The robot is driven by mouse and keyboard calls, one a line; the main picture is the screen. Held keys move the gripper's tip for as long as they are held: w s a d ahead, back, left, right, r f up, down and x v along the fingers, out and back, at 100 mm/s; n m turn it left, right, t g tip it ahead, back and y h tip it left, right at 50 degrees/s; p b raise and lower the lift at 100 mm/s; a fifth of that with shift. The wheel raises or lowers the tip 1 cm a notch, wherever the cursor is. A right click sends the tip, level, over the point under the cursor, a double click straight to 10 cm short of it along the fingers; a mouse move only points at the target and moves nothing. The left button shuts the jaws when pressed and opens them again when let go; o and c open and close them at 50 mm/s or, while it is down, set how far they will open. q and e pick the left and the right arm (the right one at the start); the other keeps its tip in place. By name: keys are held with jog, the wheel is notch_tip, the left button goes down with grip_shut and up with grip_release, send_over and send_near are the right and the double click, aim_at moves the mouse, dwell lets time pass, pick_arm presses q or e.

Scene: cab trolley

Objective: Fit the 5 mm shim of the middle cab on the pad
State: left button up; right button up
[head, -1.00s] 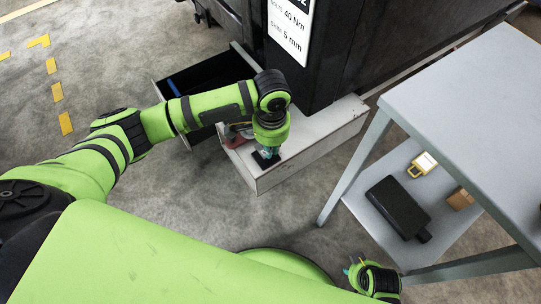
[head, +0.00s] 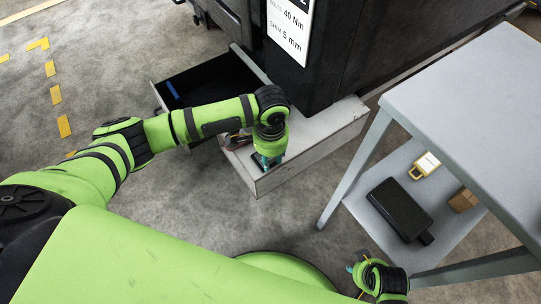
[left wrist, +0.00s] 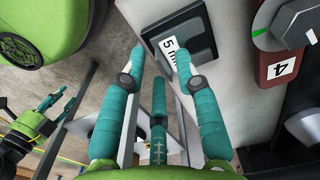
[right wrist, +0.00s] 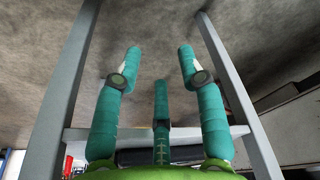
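The shim, a dark plate with a white "5 mm" label (left wrist: 182,35), lies flat on a pale grey ledge (head: 315,140) in front of the cab. The left wrist view shows it just beyond my left gripper (left wrist: 160,55). My left fingers are apart, the right fingertip overlapping the plate in the picture; I cannot tell whether they touch it. In the head view my left gripper (head: 267,162) points down at the ledge and mostly hides the shim. My right gripper (right wrist: 160,62) is open and empty, low beside the trolley; it also shows in the head view (head: 358,272).
The black cab (head: 340,50) carries a sign (head: 290,25) reading 40 Nm and 5 mm. A red part tagged "4" (left wrist: 281,68) sits beside the shim. An open dark drawer (head: 205,80) is behind my left arm. The grey trolley (head: 460,100) stands right, with a black case (head: 400,208) below.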

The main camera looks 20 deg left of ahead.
pick_arm(q)
jog(key=shift+r, duration=0.3)
notch_tip(320, 180, up, 12)
jog(key=p, duration=0.3)
jog(key=shift+p, duration=0.4)
pick_arm(e)
jog(key=shift+s+d+f, duration=0.1)
jog(key=shift+s+f, duration=0.15)
jog(key=shift+f, duration=0.7)
jog(key=shift+s+d+f, duration=0.1)
jog(key=shift+s+f, duration=0.1)
jog(key=shift+f, duration=0.7)
jog(key=shift+s+d+f, duration=0.1)
jog(key=shift+s+f, duration=0.15)
jog(key=shift+f, duration=0.7)
pick_arm(q)
jog(key=shift+f, duration=0.15)
